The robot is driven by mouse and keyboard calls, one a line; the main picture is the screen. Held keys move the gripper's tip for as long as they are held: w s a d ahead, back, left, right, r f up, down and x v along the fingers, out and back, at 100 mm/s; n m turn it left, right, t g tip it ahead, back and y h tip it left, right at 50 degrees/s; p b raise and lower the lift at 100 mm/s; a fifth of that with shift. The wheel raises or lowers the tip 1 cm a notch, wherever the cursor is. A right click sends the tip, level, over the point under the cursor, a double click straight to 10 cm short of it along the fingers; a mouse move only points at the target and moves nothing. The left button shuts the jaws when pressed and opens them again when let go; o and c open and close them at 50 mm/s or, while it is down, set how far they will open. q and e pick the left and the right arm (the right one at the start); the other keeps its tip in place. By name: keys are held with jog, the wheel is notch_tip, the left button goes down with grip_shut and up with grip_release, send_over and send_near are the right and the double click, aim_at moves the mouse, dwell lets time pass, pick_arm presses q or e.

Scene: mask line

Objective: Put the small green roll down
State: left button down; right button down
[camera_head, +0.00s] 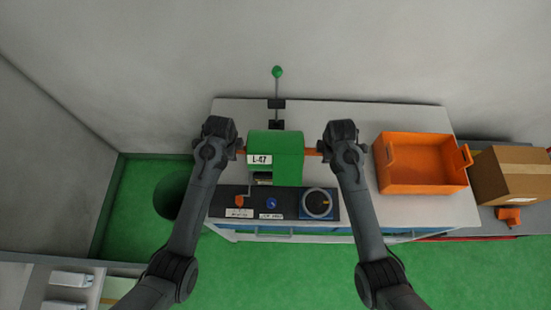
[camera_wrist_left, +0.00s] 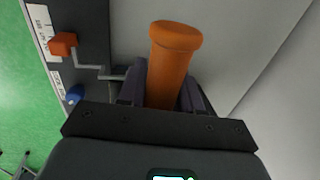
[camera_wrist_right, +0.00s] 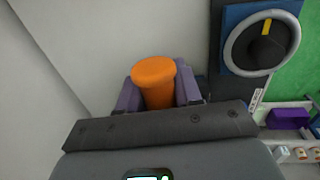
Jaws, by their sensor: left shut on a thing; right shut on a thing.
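The green roll (camera_head: 275,155) with a white L-47 label is level between my two grippers at the middle of the table, behind the control panel. An orange end sticks out on each side of it. My left gripper (camera_head: 233,150) is shut on the left orange end, which shows in the left wrist view (camera_wrist_left: 173,60). My right gripper (camera_head: 325,149) is shut on the right orange end, which shows in the right wrist view (camera_wrist_right: 154,82). What lies under the roll is mostly hidden, so I cannot tell whether it touches anything.
A control panel (camera_head: 288,213) with an orange-handled crank (camera_head: 239,201), a blue knob (camera_head: 271,203) and a dial (camera_head: 318,204) lines the front edge. A post with a green ball (camera_head: 277,72) stands behind. An orange crate (camera_head: 424,184) and cardboard box (camera_head: 511,168) are right.

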pick_arm(q)
jog(key=shift+w+f+p, duration=0.35)
jog(key=shift+w+p, duration=0.3)
jog(key=shift+p, duration=0.05)
pick_arm(e)
jog(key=shift+w+f, duration=0.4)
jog(key=shift+w, duration=0.25)
pick_arm(q)
jog(key=shift+f, duration=0.1)
jog(key=shift+f, duration=0.15)
pick_arm(e)
jog(key=shift+f, duration=0.25)
